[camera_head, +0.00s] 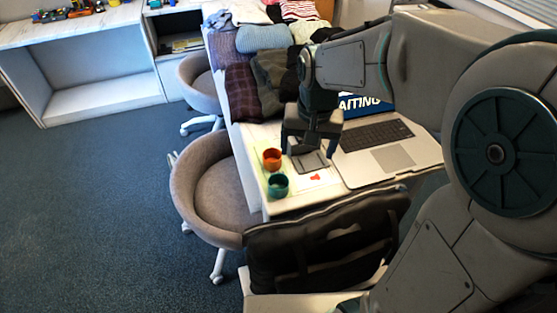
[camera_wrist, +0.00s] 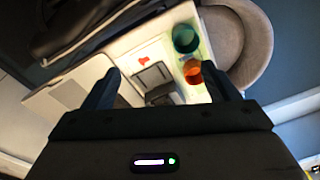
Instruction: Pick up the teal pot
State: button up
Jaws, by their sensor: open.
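The teal pot (camera_head: 278,185) stands upright on the near left corner of the desk, on a pale greenish mat (camera_head: 263,178). An orange pot (camera_head: 271,159) stands just behind it. My gripper (camera_head: 307,152) is above the desk, to the right of and behind the teal pot, apart from it. In the wrist view the teal pot (camera_wrist: 185,38) is beyond the fingertips, with the orange pot (camera_wrist: 192,72) nearer the right finger. My gripper (camera_wrist: 165,85) is open, with nothing between its fingers.
A laptop (camera_head: 385,150) lies open right of the pots. A dark flat item (camera_head: 311,162) and a paper with a red mark (camera_head: 318,178) lie beside them. Folded clothes (camera_head: 260,60) cover the far desk. A chair (camera_head: 205,185) and a black bag (camera_head: 325,240) stand close to the desk.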

jog(key=w+a+f+g+b, duration=0.1)
jog(key=w+a+f+b, duration=0.1)
jog(key=w+a+f, duration=0.5)
send_near(278, 184)
jog(key=shift+s+a+f+m, duration=0.2)
jog(key=shift+s, duration=0.35)
jog(key=shift+s+a+f+m, duration=0.2)
jog(key=shift+s, duration=0.35)
jog(key=shift+d+f, duration=0.15)
jog(key=shift+f, duration=1.3)
jog(key=shift+d+f, duration=0.15)
jog(key=shift+f, duration=1.35)
jog(key=c, duration=1.1)
